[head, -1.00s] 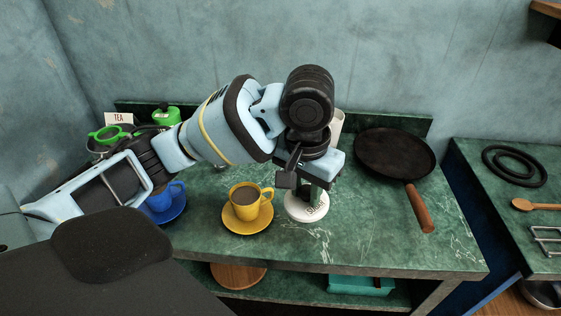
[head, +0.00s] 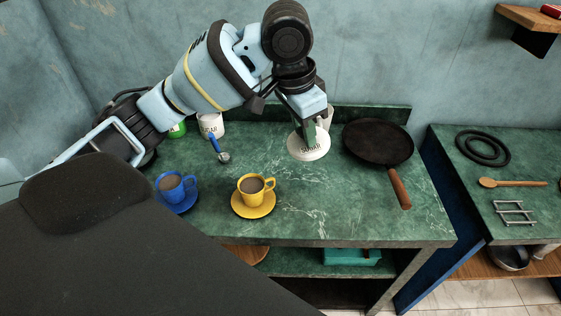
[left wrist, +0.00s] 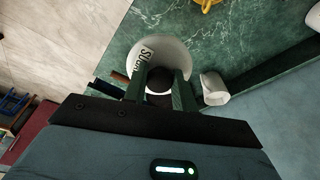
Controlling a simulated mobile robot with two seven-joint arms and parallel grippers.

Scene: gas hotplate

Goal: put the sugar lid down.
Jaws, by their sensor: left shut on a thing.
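The sugar lid (head: 310,150) is a white disc lettered SUGAR, in front of the wall-side edge of the green marbled counter. My left gripper (head: 307,132) is shut on its dark knob from above. In the left wrist view the lid (left wrist: 172,49) shows between and beyond the fingers (left wrist: 160,84), with the knob between them. I cannot tell whether the lid touches the counter or hangs just above it. A white pot (head: 211,125) with dark lettering stands at the back left, partly hidden by my arm. My right gripper is not in view.
A white cup (head: 325,117) stands close behind the lid; it also shows in the left wrist view (left wrist: 214,89). A black pan (head: 378,141) lies to the right. Yellow (head: 252,186) and blue (head: 172,187) cups stand front left. The counter's front middle is clear.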

